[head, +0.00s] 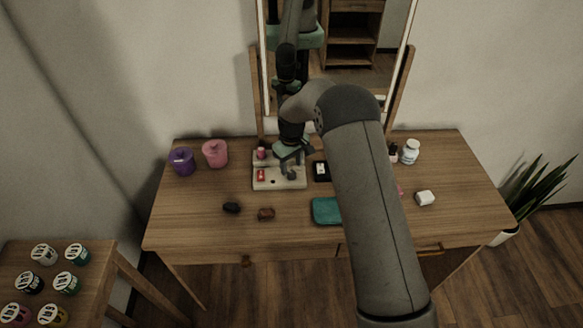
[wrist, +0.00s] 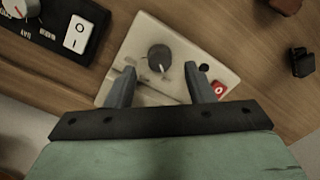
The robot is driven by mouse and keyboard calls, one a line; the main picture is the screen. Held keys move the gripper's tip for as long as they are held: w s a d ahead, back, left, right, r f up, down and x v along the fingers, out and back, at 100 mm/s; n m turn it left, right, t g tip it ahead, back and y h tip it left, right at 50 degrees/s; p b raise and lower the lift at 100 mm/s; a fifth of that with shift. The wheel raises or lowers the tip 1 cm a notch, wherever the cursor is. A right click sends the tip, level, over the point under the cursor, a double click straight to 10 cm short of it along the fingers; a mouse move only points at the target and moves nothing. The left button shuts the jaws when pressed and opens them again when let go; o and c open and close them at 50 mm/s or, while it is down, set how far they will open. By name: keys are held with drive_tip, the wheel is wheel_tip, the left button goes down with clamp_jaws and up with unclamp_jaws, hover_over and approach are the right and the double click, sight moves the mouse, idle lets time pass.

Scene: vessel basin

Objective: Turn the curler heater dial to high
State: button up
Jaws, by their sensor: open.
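A cream heater unit (head: 292,184) sits on the table below the mirror; in the wrist view its panel (wrist: 146,28) carries a round dark grey dial (wrist: 160,57) with a pale pointer mark. A red switch (wrist: 218,88) is at the panel's right corner. My gripper (wrist: 159,69) is open over this panel, one finger on each side of the dial, with gaps to it; contact is not visible. In the head view my gripper (head: 287,167) is over the unit and hides the dial. No readable setting marks show around the dial.
Purple (head: 182,161) and pink (head: 215,153) jars stand left, the mirror behind. Small dark items (head: 232,207) and a teal case (head: 326,211) lie in front.

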sight(292, 173)
drive_tip(key=shift+f, duration=1.6)
drive_tip(key=c, duration=1)
